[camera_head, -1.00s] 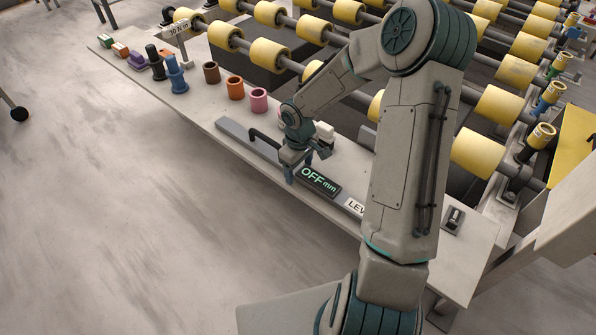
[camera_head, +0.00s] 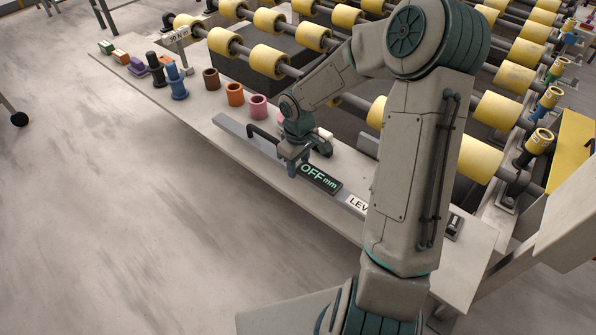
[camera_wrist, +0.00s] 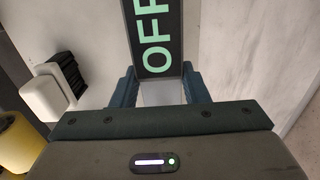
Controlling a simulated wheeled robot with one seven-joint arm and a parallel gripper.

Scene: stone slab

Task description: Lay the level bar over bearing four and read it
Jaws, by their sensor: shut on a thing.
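The level bar (camera_head: 235,128) is a long grey bar with a black handle, a dark display (camera_head: 320,178) reading "OFF mm" in green, and a white label partly hidden by my arm. My gripper (camera_head: 297,162) is shut on the bar beside the display, between handle and display. In the wrist view, my two fingers (camera_wrist: 158,90) sit on either side of the bar, with the display (camera_wrist: 155,38) just beyond them. The bar is over the pale bench; any gap beneath is hard to see. I cannot tell which bearing is number four.
Brown, orange and pink cups (camera_head: 258,107) stand behind the bar, with blue and black pieces (camera_head: 176,82) further left. A white block with a black part (camera_wrist: 50,92) lies close to my gripper. Yellow rollers (camera_head: 268,60) on shafts fill the space beyond the bench.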

